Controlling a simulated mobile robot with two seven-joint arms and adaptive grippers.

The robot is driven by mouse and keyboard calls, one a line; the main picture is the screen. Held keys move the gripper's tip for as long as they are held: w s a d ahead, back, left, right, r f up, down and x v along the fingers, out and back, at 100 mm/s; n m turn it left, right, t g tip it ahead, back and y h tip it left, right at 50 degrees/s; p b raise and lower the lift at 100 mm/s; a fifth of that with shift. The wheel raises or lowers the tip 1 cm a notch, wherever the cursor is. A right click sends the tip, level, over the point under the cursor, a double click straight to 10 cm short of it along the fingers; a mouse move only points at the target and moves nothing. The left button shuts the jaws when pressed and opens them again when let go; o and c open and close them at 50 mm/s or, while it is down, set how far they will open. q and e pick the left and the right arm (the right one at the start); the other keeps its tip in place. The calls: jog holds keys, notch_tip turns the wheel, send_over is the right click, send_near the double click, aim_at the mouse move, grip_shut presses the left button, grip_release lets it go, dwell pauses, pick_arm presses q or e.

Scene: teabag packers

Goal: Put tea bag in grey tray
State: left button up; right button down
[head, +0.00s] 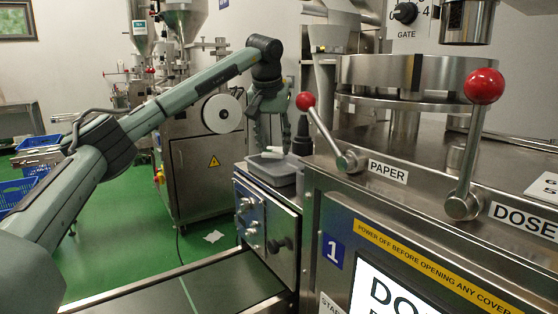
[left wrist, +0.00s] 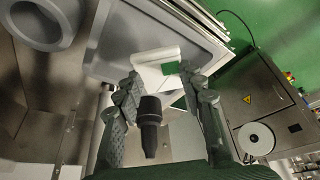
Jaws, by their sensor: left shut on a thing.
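My left gripper (head: 272,145) points down over the grey tray (head: 262,177), which stands on the steel ledge beside the machine. In the left wrist view my left gripper (left wrist: 160,78) is shut on the tea bag (left wrist: 150,74), a white packet with a green label. The bag is over the grey tray (left wrist: 112,40) in that view; whether it touches the tray floor I cannot tell. In the head view a pale patch under the fingertips is too small to make out well. My right gripper is not in view.
A black-tipped part (head: 302,138) stands close to the right of my left gripper. Red-knobbed levers, PAPER (head: 306,101) and DOSE (head: 484,86), rise from the machine. A conveyor (head: 215,287) runs below. A white scrap (head: 213,236) lies on the green floor.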

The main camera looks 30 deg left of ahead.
aim_at(278, 152)
pick_arm(q)
jog(key=shift+w+d+f, duration=0.4)
jog(key=shift+w, duration=0.1)
jog(key=shift+f, duration=2.15)
jog(key=o, duration=0.7)
jog(key=shift+r, duration=0.1)
jog(key=v, duration=1.2)
jog(key=shift+s+r, duration=0.1)
